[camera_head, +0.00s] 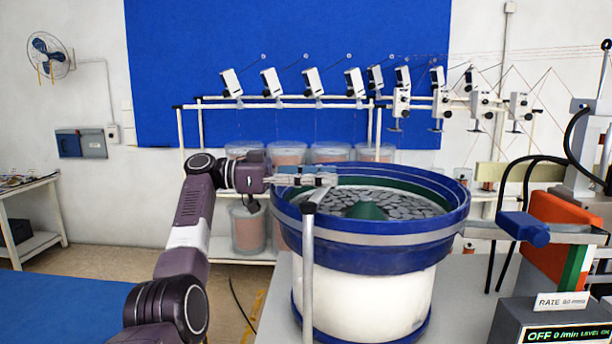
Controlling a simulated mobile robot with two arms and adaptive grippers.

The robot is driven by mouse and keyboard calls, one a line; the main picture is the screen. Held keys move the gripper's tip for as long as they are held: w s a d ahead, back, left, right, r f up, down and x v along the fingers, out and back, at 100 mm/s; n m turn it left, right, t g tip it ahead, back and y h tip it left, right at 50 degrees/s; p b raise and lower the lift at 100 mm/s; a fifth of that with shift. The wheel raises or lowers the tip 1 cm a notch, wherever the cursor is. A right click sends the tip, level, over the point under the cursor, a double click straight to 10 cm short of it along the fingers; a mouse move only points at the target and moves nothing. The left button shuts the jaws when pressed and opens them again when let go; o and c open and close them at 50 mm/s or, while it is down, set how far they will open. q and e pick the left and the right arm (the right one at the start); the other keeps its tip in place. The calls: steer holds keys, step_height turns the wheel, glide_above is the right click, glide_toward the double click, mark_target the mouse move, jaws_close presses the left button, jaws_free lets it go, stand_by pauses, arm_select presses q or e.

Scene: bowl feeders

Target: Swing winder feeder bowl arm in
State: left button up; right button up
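The feeder bowl (375,240), blue with a silver band, sits on a white drum and holds many grey discs around a green centre cone. A grey upright post (307,265) stands at its front left. A short grey bar (321,194) slants from the post top toward my gripper; it may be the bowl arm. My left gripper (322,180) reaches in from the left, its fingers over the bowl's left rim, close to the bar. Whether the fingers are open, or touch or hold the bar, I cannot tell. My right gripper is not in view.
A control box (563,323) with a lit "OFF 0/min" display stands at the lower right. A blue motor-like block (524,228), cables and an orange panel (563,240) crowd the bowl's right side. Winder racks and clear bins (248,228) stand behind.

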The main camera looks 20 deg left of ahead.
arm_select(q)
steer(key=v, duration=1.1)
steer(key=shift+a, duration=0.25)
steer(key=shift+r, duration=0.1)
steer(key=shift+c, duration=0.2)
